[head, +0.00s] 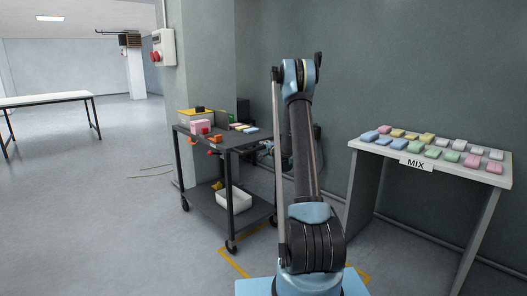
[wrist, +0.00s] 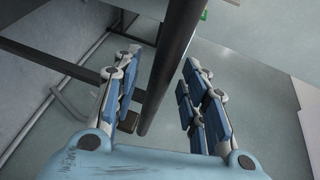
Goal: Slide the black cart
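The black cart (head: 228,193) stands left of my arm in the head view, with a dark top, a lower shelf and casters. In the wrist view a dark upright post (wrist: 174,62), seemingly a leg of the cart, runs between the two fingers of my gripper (wrist: 160,66). In the head view my gripper is mostly hidden behind my arm, near the cart's right side.
A table marked MIX (head: 415,163) with coloured blocks stands at right. A wall and pillar stand behind; open floor (head: 100,220) lies left.

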